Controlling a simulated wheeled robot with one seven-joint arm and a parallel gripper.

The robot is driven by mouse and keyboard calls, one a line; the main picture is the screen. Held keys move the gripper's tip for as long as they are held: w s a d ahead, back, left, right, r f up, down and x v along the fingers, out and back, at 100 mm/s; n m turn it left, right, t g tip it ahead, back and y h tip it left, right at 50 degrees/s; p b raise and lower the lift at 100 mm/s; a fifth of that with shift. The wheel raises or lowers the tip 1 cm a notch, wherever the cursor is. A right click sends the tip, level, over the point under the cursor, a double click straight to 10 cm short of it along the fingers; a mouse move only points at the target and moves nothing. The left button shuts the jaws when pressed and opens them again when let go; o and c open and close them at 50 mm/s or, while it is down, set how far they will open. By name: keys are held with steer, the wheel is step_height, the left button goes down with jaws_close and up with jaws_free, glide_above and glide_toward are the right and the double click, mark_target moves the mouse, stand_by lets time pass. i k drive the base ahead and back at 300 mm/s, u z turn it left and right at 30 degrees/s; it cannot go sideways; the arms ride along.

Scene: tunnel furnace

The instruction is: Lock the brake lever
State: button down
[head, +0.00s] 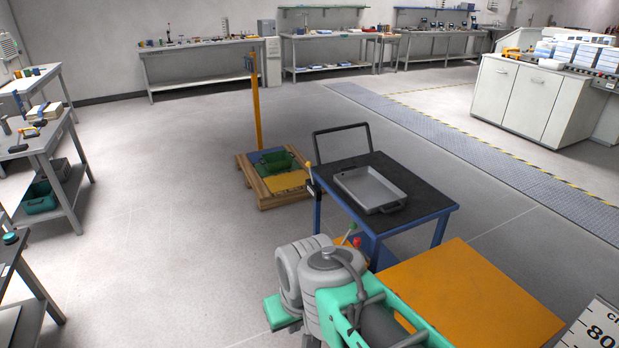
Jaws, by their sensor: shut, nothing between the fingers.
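A blue cart (407,219) with a black top stands in the middle right. An upright lever with a yellow tip (309,166) rises from a small black bracket (313,190) at the cart's left side. No label shows which of these is the brake lever, and whether any is locked cannot be told. My arm hides their lower parts. My gripper's fingers cannot be made out.
A grey tray (371,190) lies on the cart. An orange surface (470,300) fills the lower right. Grey benches (45,150) stand left; floor between is clear.

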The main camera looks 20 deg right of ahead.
mark_target(308, 164)
steer(key=k, duration=0.85)
steer(key=z, duration=0.35)
steer(key=i, duration=1.7)
steer(key=u, duration=0.45)
steer(key=i, duration=0.65)
steer(key=u, duration=0.05)
